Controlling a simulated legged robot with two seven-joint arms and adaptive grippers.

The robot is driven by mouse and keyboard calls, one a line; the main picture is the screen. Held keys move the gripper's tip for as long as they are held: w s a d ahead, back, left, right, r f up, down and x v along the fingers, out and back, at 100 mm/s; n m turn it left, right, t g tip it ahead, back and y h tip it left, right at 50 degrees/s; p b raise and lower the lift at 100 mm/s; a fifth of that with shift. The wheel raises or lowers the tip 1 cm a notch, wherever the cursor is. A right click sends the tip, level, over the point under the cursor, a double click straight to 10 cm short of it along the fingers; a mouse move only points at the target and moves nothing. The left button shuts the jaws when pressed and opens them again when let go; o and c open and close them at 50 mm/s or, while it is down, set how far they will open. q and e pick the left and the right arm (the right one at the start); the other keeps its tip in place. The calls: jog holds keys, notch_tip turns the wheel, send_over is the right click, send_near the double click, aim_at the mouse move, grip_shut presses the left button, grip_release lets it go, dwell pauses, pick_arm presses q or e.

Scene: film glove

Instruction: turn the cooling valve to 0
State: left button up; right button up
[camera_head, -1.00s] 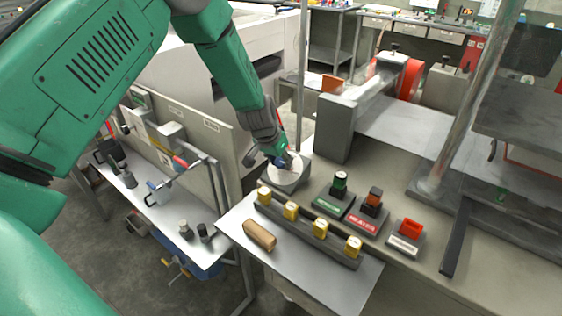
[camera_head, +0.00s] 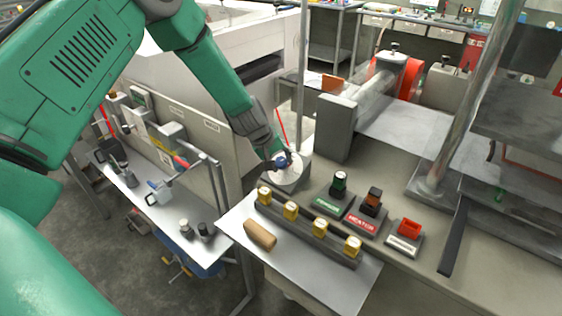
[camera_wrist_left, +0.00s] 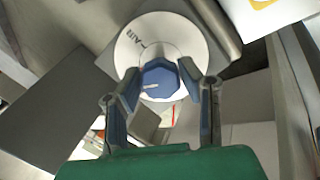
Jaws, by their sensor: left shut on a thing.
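The valve is a blue faceted knob (camera_wrist_left: 158,80) with a pale pointer line, on a round white dial plate (camera_wrist_left: 128,48). Lettering that seems to read "AIR" shows on the plate; the other marks are hidden or too small to read. In the head view the dial (camera_head: 287,182) sits on a grey block at the left end of the bench. My left gripper (camera_head: 281,161) reaches down to it. In the left wrist view its fingers (camera_wrist_left: 160,75) are shut on the knob, one on each side. My right gripper is not in view.
A bar with several yellow buttons (camera_head: 291,210) stands just in front of the dial. Green, red and grey labelled switches (camera_head: 339,186) are to its right. A brown block (camera_head: 260,235) lies on the front shelf. A thin upright post (camera_head: 301,85) stands behind the dial.

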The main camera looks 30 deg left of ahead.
pick_arm(q)
jog(key=n, duration=0.5)
jog(key=shift+a+n+t, duration=0.1)
jog(key=shift+n+t, duration=0.2)
jog(key=shift+n, duration=0.4)
jog(key=o, duration=1.1)
jog(key=shift+r, duration=0.15)
jog(key=v, duration=1.1)
jog(key=shift+s+a+r, duration=0.1)
jog(key=shift+s+a, duration=0.1)
jog(key=shift+a, duration=0.1)
